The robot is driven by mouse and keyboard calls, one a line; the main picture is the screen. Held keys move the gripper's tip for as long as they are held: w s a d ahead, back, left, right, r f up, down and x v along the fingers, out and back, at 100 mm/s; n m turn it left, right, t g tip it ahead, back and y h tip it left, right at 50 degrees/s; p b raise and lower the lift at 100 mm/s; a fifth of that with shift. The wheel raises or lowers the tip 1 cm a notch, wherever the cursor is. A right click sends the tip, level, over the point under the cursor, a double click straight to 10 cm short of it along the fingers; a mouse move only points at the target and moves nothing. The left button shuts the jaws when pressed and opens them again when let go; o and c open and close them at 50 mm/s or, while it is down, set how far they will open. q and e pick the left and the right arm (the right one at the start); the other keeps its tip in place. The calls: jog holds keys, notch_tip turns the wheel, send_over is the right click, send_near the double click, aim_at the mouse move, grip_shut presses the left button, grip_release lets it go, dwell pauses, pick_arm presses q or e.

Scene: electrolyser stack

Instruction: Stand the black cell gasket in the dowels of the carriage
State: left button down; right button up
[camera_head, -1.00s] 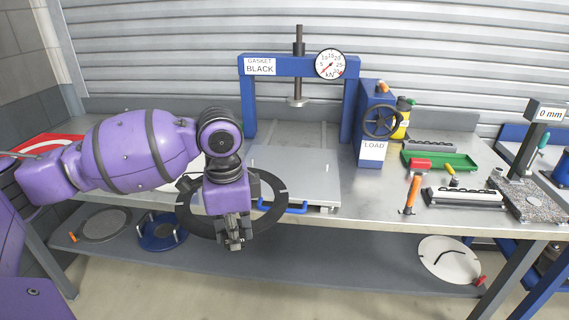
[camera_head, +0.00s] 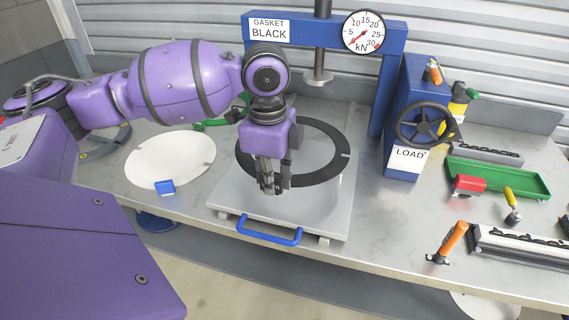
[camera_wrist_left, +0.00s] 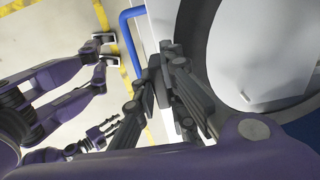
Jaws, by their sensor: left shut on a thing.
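The black cell gasket (camera_head: 312,178) is a flat dark ring with small notches in its rim. It lies level over the silver carriage plate (camera_head: 226,192) under the press, but I cannot tell whether it touches it. My left gripper (camera_head: 271,190) points down at the gasket's near left side and is shut on its rim. The gripper (camera_wrist_left: 165,78) and the dark gasket arc (camera_wrist_left: 194,42) also show in the left wrist view. The carriage has a blue handle (camera_head: 268,231) in front. I cannot make out the dowels.
The blue press frame (camera_head: 395,75) stands behind, its ram (camera_head: 319,77) above the plate's back. A handwheel (camera_head: 425,124) is at right. A white disc (camera_head: 170,158) with a blue block (camera_head: 165,188) lies left. A green tray (camera_head: 500,178) and tools lie right.

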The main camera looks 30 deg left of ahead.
pick_arm(q)
jog(key=shift+s+r+p, duration=0.25)
jog(key=shift+s+p, duration=0.05)
jog(key=shift+s, duration=0.05)
jog(key=shift+f, duration=0.15)
notch_tip(320, 180, down, 3)
jog(key=shift+r, duration=0.15)
jog(key=shift+f, duration=1.15)
pick_arm(e)
jog(key=shift+s+r, duration=0.15)
jog(key=shift+s, duration=0.35)
jog(key=shift+w+r, duration=0.15)
jog(key=shift+r, duration=0.05)
pick_arm(q)
jog(key=shift+w+p, duration=0.1)
jog(key=shift+p, duration=0.3)
pick_arm(e)
jog(key=shift+w+r, duration=0.45)
jog(key=shift+w, duration=0.05)
